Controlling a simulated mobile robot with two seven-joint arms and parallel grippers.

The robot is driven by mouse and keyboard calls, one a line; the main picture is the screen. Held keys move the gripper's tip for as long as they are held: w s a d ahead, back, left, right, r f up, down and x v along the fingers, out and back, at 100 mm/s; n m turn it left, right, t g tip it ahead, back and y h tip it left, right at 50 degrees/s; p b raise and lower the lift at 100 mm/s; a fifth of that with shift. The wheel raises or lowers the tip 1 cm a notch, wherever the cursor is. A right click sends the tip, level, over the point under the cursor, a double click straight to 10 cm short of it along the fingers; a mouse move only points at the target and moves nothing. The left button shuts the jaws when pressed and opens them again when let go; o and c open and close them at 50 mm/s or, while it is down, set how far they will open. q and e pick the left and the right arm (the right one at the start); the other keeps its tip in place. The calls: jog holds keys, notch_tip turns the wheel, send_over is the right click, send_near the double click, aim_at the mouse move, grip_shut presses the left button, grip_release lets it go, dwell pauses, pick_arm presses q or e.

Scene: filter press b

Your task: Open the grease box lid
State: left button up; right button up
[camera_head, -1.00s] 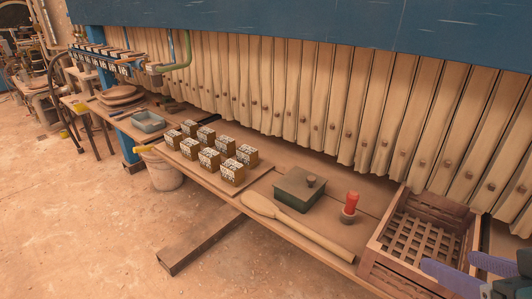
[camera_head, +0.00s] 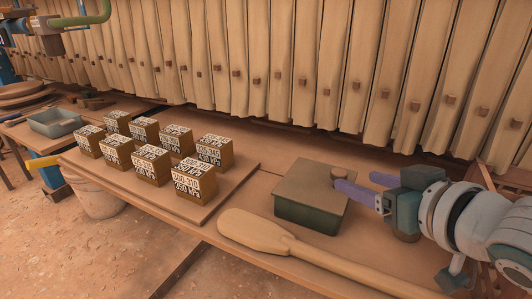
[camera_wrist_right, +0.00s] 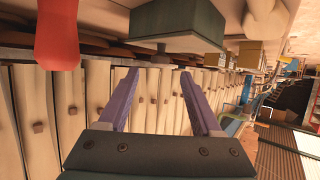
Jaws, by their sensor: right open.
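The grease box (camera_head: 305,210) is a dark green box on the bench, with a flat brownish lid (camera_head: 305,180) resting shut on it. A small round knob (camera_head: 340,172) stands on the lid. My right gripper (camera_head: 357,181) comes in from the right, its two purple fingers apart and empty, close to the knob. In the head view the nearer fingertip overlaps the lid's right edge; I cannot tell whether it touches. In the right wrist view the box (camera_wrist_right: 180,20) lies beyond the open fingers (camera_wrist_right: 158,75). My left gripper is not in view.
A wooden paddle (camera_head: 260,232) lies in front of the box. Several labelled blocks (camera_head: 195,182) stand on a board to its left. A red handle (camera_wrist_right: 57,35) shows in the wrist view. Hanging pale cloths (camera_head: 300,75) line the back.

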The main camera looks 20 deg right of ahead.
aim_at(342, 175)
jog(key=b+x, duration=0.1)
jog(key=x, duration=0.4)
jog(key=shift+w, duration=0.15)
grip_shut()
dwell(0.4)
dwell(0.9)
